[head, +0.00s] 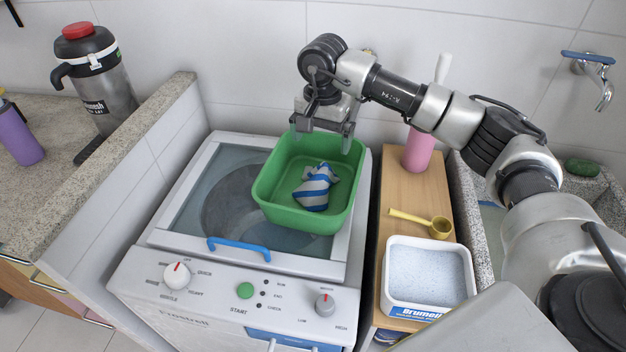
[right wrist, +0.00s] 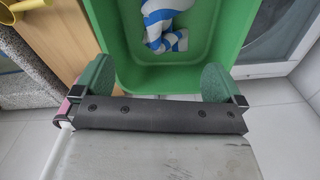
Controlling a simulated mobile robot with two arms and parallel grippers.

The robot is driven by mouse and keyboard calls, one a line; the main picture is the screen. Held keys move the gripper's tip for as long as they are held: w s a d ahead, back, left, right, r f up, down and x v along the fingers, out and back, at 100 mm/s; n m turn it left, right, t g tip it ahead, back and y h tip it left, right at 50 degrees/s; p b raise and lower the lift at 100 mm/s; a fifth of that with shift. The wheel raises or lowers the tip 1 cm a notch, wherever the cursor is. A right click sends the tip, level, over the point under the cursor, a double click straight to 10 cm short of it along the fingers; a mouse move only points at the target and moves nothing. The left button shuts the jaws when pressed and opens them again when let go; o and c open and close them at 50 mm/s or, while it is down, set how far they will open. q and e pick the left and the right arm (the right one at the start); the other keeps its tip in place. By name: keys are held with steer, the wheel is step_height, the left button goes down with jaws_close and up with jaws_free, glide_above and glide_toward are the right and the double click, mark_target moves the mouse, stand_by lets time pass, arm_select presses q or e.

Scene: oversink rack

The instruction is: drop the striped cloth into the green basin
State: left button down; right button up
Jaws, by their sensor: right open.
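The blue-and-white striped cloth (head: 316,188) lies crumpled on the floor of the green basin (head: 265,190). The basin stands on the washing machine's glass lid. In the right wrist view the cloth (right wrist: 163,25) also lies inside the basin (right wrist: 215,68). My right gripper (head: 321,138) is over the basin's back rim, its fingers apart and nothing between them. In the right wrist view its two green fingertips (right wrist: 157,80) are well spread, apart from the cloth. My left gripper is not in view.
Right of the machine, a wooden shelf holds a pink bottle (head: 418,150), a yellow scoop (head: 425,222) and a white tub of powder (head: 427,272). A stone sink (head: 462,200) is at the far right. A counter (head: 60,185) with a flask (head: 98,85) and purple bottle (head: 20,135) is at left.

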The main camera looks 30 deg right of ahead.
step_height(320, 180, up, 3)
steer(key=shift+r+p, duration=0.1)
steer(key=shift+p, duration=0.6)
steer(key=shift+r, duration=0.1)
step_height(320, 180, up, 11)
steer(key=b, duration=0.1)
steer(key=shift+f, duration=0.2)
